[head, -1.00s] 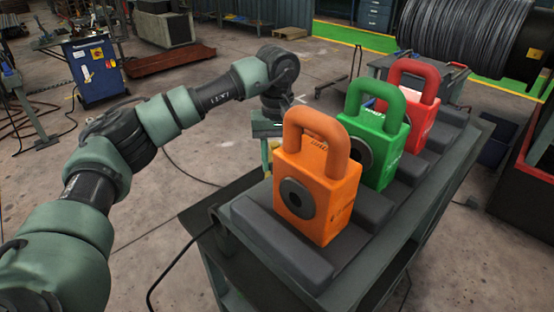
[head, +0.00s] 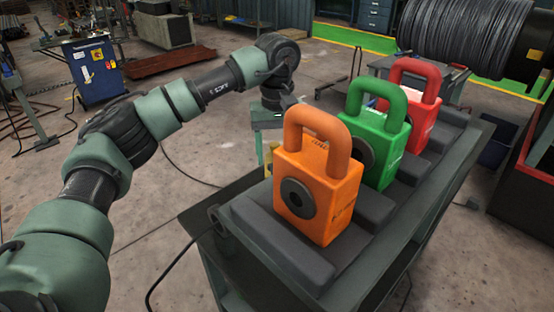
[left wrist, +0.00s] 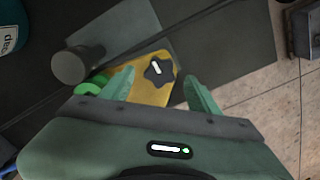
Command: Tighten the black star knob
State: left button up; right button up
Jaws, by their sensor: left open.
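The black star knob (left wrist: 158,71) shows in the left wrist view, on a yellow plate (left wrist: 150,92). It has a white bar mark across its top. My left gripper (left wrist: 159,77) is open, with a green finger on each side of the knob in the picture. I cannot tell how far above the knob the fingertips are, and I see no contact. In the head view my left gripper (head: 264,150) points down behind the orange padlock, and the knob is hidden there. My right gripper is in neither view.
Orange (head: 318,215), green (head: 385,155) and red (head: 425,115) padlocks stand upright on the dark bench, close to my left gripper's right. In the wrist view a grey cylinder (left wrist: 70,67) and a green round part (left wrist: 88,90) lie left of the knob.

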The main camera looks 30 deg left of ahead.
pick_arm(q)
notch_tip(320, 180, up, 6)
jog(key=shift+f+b, duration=0.1)
jog(key=shift+b, duration=0.2)
dwell(0.3)
